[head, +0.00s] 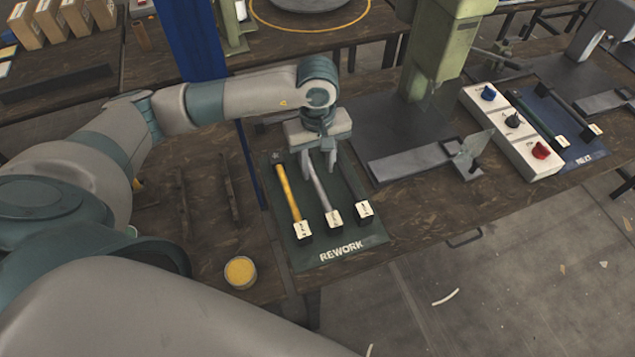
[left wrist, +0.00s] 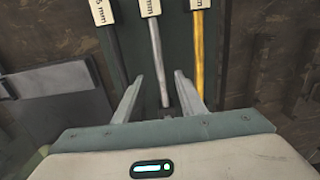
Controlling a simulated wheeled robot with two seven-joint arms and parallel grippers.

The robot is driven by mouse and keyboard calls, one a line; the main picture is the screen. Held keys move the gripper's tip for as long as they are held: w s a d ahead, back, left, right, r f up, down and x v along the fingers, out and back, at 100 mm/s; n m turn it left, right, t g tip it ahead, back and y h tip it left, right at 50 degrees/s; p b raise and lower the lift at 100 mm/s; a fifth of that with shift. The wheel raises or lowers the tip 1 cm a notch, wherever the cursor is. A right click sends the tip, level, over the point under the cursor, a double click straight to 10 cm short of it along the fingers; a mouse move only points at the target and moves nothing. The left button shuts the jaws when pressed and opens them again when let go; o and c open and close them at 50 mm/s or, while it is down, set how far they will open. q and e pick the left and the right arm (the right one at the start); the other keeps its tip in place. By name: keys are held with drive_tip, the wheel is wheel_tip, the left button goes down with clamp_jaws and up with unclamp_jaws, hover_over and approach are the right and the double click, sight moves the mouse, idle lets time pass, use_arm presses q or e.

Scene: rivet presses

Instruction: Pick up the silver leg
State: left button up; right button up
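The silver leg (head: 319,190) lies in the middle of the dark green REWORK mat (head: 340,257), with a white tag at its near end. A yellow leg (head: 287,191) lies left of it. My left gripper (head: 321,173) is over the far part of the mat, pointing down. In the left wrist view its fingers are apart, and the silver leg (left wrist: 156,60) runs between the fingertips. I cannot tell whether they touch it. My right gripper is not in view.
A green press (head: 430,60) stands to the right on a dark base. Beyond it are a white control box (head: 513,130) and a blue mat (head: 590,150) with more legs. A yellow-filled cup (head: 240,272) sits near the table's front edge.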

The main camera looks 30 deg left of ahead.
sight(316, 178)
use_arm(q)
drive_tip(key=shift+a+f+p, duration=0.15)
drive_tip(key=shift+f+p, duration=0.35)
drive_tip(key=shift+p, duration=0.05)
drive_tip(key=f+p, duration=0.1)
drive_tip(key=f, duration=0.1)
drive_tip(key=f+p, duration=0.1)
drive_tip(key=shift+w+a+f, duration=0.15)
drive_tip(key=shift+a+f, duration=0.05)
drive_tip(key=shift+f, duration=0.4)
drive_tip(key=shift+w, duration=0.1)
clamp_jaws()
